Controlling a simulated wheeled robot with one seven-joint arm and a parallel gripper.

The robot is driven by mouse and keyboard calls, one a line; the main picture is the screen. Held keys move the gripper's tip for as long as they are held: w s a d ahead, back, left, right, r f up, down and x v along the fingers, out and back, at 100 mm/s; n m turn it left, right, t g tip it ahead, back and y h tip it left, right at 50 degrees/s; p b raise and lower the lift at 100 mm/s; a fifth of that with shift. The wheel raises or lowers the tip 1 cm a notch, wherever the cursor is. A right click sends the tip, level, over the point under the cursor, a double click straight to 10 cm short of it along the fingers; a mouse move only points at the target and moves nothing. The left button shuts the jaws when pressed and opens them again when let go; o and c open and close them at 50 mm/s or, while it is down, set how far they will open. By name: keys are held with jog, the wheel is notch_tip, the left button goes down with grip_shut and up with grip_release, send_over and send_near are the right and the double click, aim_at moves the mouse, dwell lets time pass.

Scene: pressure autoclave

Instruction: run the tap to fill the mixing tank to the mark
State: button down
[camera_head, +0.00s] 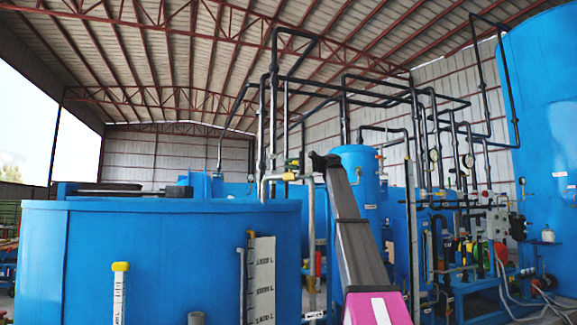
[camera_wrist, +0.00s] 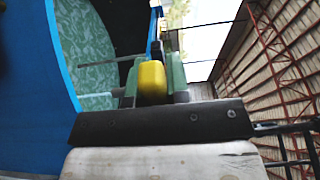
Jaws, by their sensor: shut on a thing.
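The mixing tank (camera_head: 165,255) is a large round blue vessel at the left of the head view. A white scale board (camera_head: 263,275) with litre markings is on its front, too small to read surely. A pipe with a yellow-handled tap (camera_head: 290,176) stands at the tank's right rim. My gripper (camera_wrist: 153,85) is shut on the yellow tap handle (camera_wrist: 152,78) in the wrist view. In the head view my arm's end hides part of this contact. The wrist view shows a mottled green surface (camera_wrist: 92,50) inside the tank rim; I cannot tell the water level.
A white gauge with a yellow top (camera_head: 120,290) stands before the tank. A slim blue cylinder (camera_head: 362,185) and dark pipes rise behind my arm. A tall blue tank (camera_head: 543,130) and pumps with hoses fill the right side.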

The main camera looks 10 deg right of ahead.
jog(key=c, duration=1.1)
grip_release()
jog(key=d, duration=0.3)
jog(key=s+d, duration=0.1)
jog(key=d, duration=0.6)
jog(key=shift+s+d, duration=0.2)
jog(key=shift+d, duration=0.2)
